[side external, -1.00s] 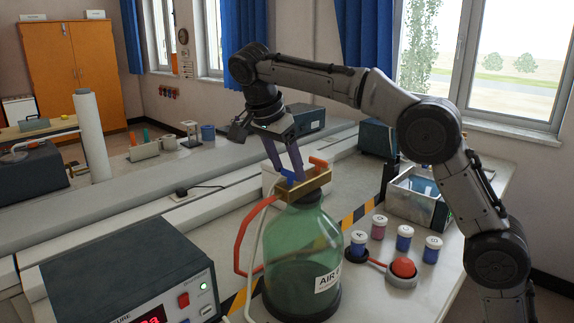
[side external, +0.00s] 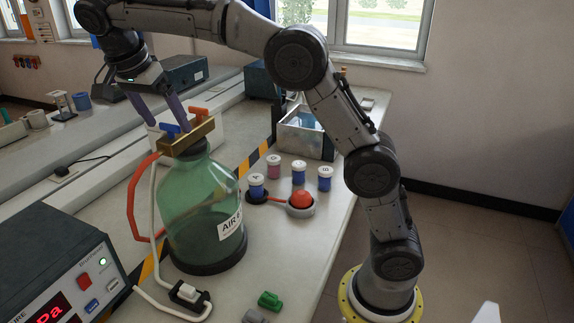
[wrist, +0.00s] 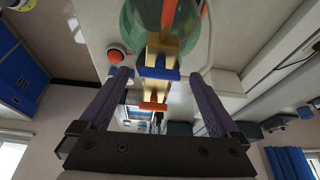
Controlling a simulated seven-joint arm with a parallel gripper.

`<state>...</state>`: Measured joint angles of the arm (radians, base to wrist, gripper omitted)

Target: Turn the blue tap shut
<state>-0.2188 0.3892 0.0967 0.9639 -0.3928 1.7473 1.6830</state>
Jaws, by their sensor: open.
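The blue tap (side external: 172,129) sits on a brass block (side external: 192,137) on top of a green glass jar (side external: 200,215). My gripper (side external: 169,126) is open, its two purple fingers reaching down on either side of the blue tap. In the wrist view the blue tap handle (wrist: 158,73) lies crosswise between the fingertips of my gripper (wrist: 157,77), with a gap on both sides. An orange tap (side external: 198,112) stands on the same block; it also shows in the wrist view (wrist: 153,106).
A red hose (side external: 133,205) and a white tube (side external: 153,215) run beside the jar. A pressure meter (side external: 55,270) stands at the front left. Several small vials (side external: 257,187), a red button (side external: 301,200) and a clear bin (side external: 303,136) are to the right.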

